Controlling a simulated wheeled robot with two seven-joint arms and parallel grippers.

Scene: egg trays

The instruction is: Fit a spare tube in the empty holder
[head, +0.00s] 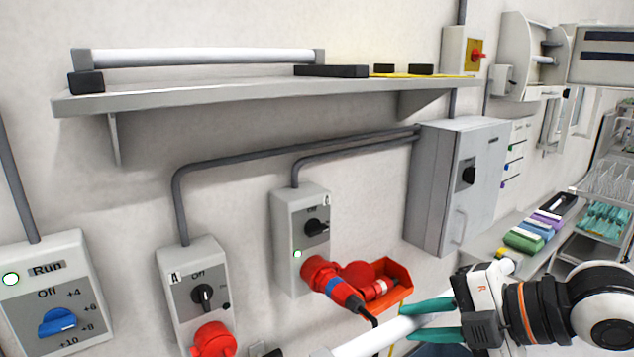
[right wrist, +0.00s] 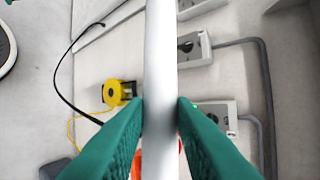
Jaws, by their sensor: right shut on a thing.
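My right gripper (head: 408,322) is at the lower right with its green fingers shut on a white tube (head: 375,339). In the right wrist view the tube (right wrist: 160,50) runs upright through the picture between both fingertips (right wrist: 160,104). Its far ends are out of that view. Another white tube (head: 200,57) with grey end caps lies along the left part of the wall shelf (head: 250,92). Low black blocks (head: 332,71) stand on the shelf to its right; I cannot tell if they form the empty holder. My left gripper is not in view.
Below the shelf are grey switch boxes (head: 300,215), a red plug (head: 335,285), a red bin (head: 395,285) and a large grey cabinet (head: 440,190). A bench with coloured boxes (head: 530,237) is at the right. A yellow reel (right wrist: 118,94) shows in the right wrist view.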

